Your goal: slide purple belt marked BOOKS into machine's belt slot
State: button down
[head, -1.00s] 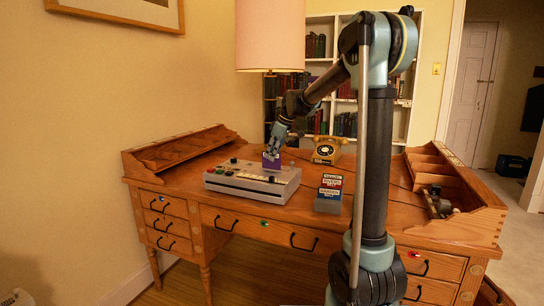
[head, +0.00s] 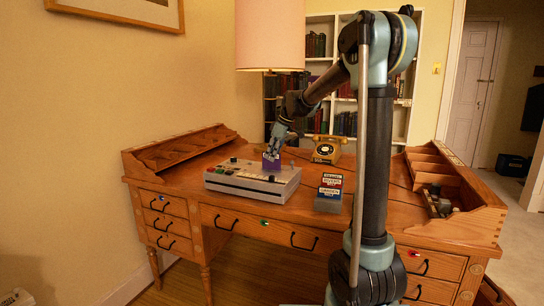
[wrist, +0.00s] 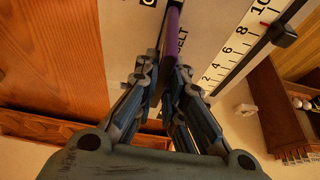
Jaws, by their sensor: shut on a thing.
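The purple belt (head: 271,163) is upright in my gripper (head: 273,148), over the top of the grey machine (head: 240,182). In the wrist view the belt (wrist: 174,30) is an edge-on purple strip between the two fingers of my gripper (wrist: 166,78), which are shut on it. The machine's top (wrist: 207,30) lies right below, with letters ending in "ELT" beside the strip and a number scale to the right. The slot itself is hidden by the belt and fingers. I cannot tell how deep the belt's lower edge sits. The belt's own marking is not readable.
A grey holder (head: 328,203) with labelled belts stands right of the machine. A yellow telephone (head: 326,150) is behind it. Wooden racks (head: 185,146) line the desk's left end and another (head: 440,178) its right end.

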aim_at(269, 169)
jog(key=shift+f, duration=2)
jog(key=c, duration=1.6)
grip_release()
jog(key=v, duration=1.1)
jog(key=shift+r, duration=0.4)
jog(key=shift+d, duration=0.1)
